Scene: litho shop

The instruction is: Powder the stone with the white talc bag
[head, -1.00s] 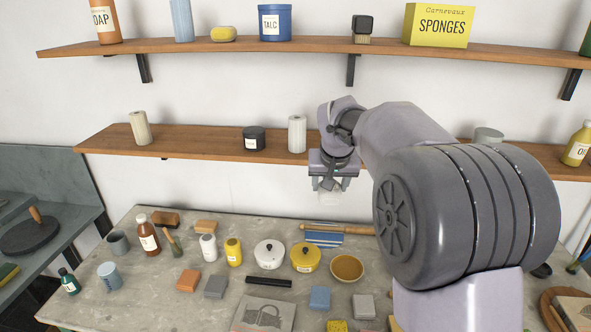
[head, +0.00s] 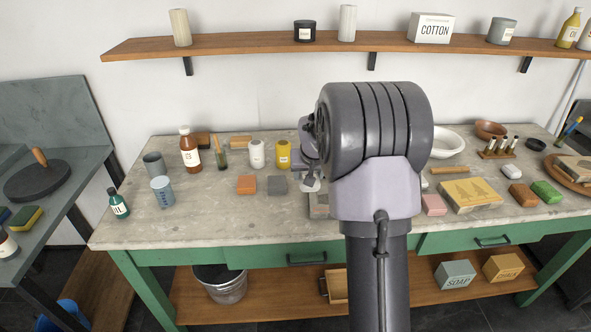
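My gripper (head: 310,178) is low over the table, left of my arm's big dark joint. A small whitish bundle (head: 312,186), which looks like the white talc bag, shows between its fingers, and the gripper looks shut on it. The grey stone (head: 319,206) lies flat at the table's front middle, under and just in front of the gripper. My arm hides most of it. The bag is at or just above the stone's far part; I cannot tell whether they touch.
An orange block (head: 246,185) and a grey block (head: 277,185) lie left of the stone. White (head: 256,154) and yellow (head: 283,155) bottles stand behind them. A yellow slab with a drawing (head: 470,194) lies right. The front-left tabletop (head: 215,225) is clear.

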